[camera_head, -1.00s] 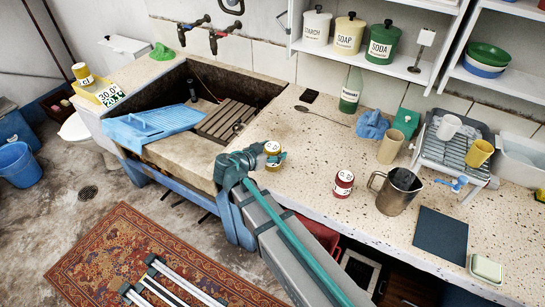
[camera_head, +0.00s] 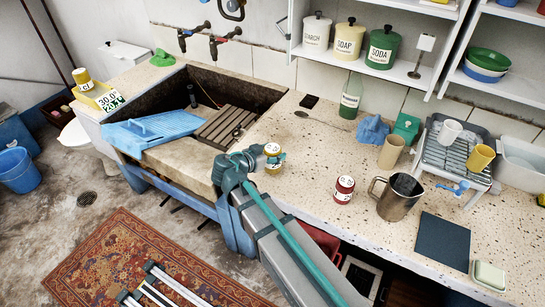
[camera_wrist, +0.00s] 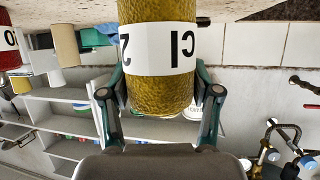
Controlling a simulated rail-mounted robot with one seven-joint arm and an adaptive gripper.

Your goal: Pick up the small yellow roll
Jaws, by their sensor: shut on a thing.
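A small yellow roll (camera_head: 273,162) with a white label is in my gripper near the front edge of the counter, just right of the stone trough. In the wrist view the roll (camera_wrist: 157,95) is a rough yellow cylinder. Its white band reads "CI" and "2" upside down. My gripper (camera_head: 268,160) is shut on it, with one finger on each side. The roll's far end is cut off by the picture edge. I cannot tell whether it touches the counter.
A red labelled jar (camera_head: 344,189) and a metal jug (camera_head: 397,195) stand to the right. Another yellow labelled cylinder (camera_head: 82,77) stands far left.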

